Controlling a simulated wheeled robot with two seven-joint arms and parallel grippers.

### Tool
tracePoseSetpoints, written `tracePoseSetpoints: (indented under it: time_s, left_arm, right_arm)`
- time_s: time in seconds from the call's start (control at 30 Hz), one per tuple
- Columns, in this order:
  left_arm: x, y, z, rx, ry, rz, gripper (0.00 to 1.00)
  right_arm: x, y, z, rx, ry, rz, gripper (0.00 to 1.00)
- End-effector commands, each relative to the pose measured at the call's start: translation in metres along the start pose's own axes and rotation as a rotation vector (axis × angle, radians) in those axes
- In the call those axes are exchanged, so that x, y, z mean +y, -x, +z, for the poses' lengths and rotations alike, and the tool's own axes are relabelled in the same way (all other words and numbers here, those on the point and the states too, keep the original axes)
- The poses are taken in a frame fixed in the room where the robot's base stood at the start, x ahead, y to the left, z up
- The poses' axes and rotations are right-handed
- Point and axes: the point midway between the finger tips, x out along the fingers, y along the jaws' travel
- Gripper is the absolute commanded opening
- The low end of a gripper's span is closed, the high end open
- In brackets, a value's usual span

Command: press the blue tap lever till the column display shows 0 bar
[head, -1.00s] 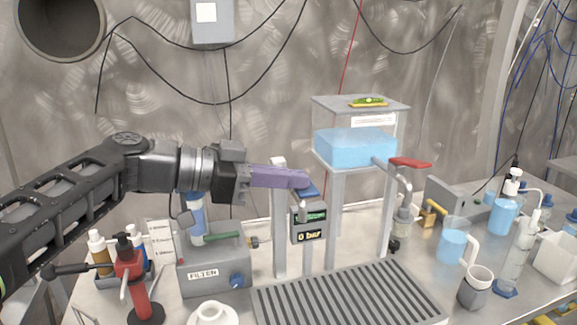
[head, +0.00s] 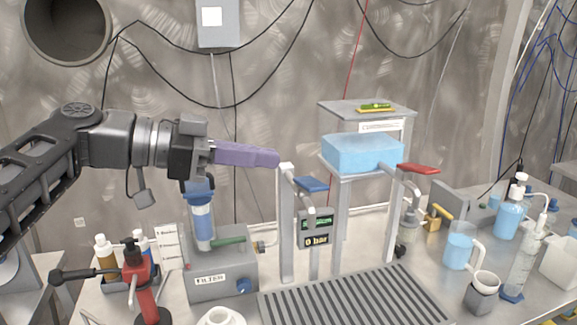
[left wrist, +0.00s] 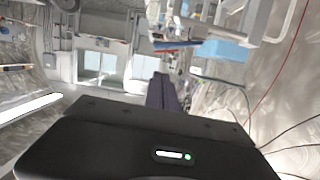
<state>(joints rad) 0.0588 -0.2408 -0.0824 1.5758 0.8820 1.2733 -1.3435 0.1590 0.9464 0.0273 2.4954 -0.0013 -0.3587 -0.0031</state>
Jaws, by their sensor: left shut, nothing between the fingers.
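The blue tap lever (head: 311,184) sits on top of a steel tap column in the middle of the head view. Below it, the column display (head: 316,239) reads "0 bar". My left gripper (head: 277,159) has purple fingers that are shut and empty. In the head view it is up and to the left of the blue lever, apart from it. In the left wrist view its purple fingers (left wrist: 160,92) point away from the camera. My right gripper is not in view.
A red tap lever (head: 418,169) is by the clear water tank (head: 362,153). A slotted drain grate (head: 350,298) lies in front. The filter box (head: 222,270) and a red pump bottle (head: 138,280) stand at left. Jugs and bottles stand at right.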

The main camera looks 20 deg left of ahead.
Motion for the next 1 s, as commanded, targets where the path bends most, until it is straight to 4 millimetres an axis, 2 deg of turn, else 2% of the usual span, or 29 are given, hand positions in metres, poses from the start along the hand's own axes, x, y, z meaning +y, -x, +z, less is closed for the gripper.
tracePoseSetpoints:
  time_s: [0.1,0.3,1.0]
  left_arm:
    - [-0.001,0.019,0.001,0.0,0.0,-0.003,0.0]
    - [0.0,0.033,0.0,0.0,0.0,0.0,0.0]
    - [0.0,0.033,0.0,0.0,0.0,0.0,0.0]
  right_arm:
    - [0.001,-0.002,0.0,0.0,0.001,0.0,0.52]
    - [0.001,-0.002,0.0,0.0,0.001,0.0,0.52]
    - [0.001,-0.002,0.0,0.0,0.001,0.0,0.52]
